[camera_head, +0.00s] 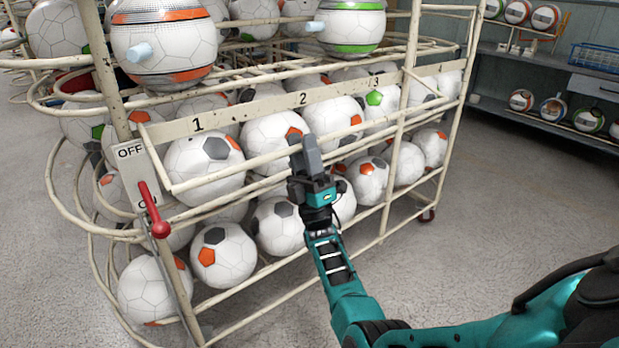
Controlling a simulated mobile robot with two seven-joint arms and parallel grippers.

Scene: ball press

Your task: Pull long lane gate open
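The long lane gate (235,171) appears to be the cream bar frame on the front of the rack, below a strip marked 1, 2 and 3 (303,99). Its lower rail runs along a row of soccer balls, and its left end stands out in front of the rack. My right gripper (304,155) points up in front of this rail, near the middle of the rack. Its dark fingers look close together and overlap the rail in the picture. I cannot tell whether they hold it. My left gripper is not in view.
A red lever (152,210) sits on an OFF/ON plate (133,170) at the rack's left corner. Soccer balls fill several tiers. The grey floor (480,210) is clear to the right. Shelves with balls (589,120) stand at the back right.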

